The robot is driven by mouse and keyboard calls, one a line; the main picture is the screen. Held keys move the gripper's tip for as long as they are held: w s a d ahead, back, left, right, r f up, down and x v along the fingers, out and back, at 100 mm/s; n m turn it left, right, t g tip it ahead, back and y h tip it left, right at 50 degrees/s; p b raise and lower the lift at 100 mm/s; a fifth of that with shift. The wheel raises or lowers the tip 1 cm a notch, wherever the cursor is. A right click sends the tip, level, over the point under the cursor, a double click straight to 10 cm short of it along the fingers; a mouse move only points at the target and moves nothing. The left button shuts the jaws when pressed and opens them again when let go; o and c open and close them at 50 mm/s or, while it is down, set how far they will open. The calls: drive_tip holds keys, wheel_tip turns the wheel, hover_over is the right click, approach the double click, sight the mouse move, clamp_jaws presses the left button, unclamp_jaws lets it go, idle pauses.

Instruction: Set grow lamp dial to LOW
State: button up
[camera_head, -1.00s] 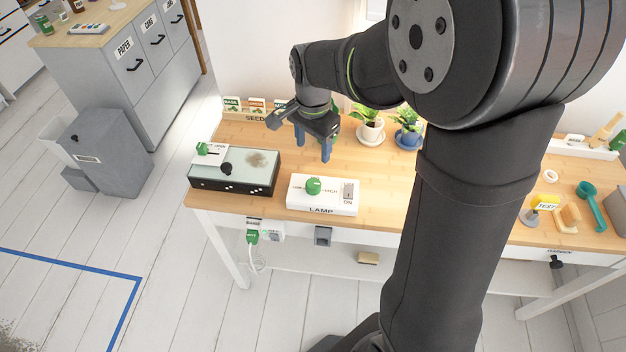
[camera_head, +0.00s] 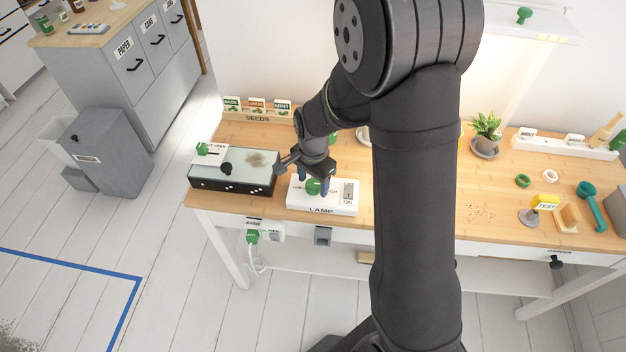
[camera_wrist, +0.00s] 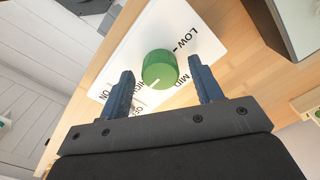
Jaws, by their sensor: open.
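The lamp control is a white box (camera_head: 325,209) marked LAMP on the desk, with a green round dial (camera_head: 313,187) and LOW at its left. In the wrist view the dial (camera_wrist: 160,68) carries a white line on its lower-left side, toward the HIGH side and away from LOW. LOW, MID and part of HIGH can be read around it. My gripper (camera_wrist: 161,71) is open, one finger on each side of the dial, with a gap visible on both sides. In the head view my gripper (camera_head: 313,184) is over the box and partly covers the dial.
A rocker switch (camera_head: 348,192) marked ON is on the box's right part. A glass-topped black case (camera_head: 240,180) with a black knob stands close at left. Seed packets (camera_head: 257,108) stand behind. The desk's front edge is just in front of the box.

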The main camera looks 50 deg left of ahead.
drive_tip(key=c, duration=1)
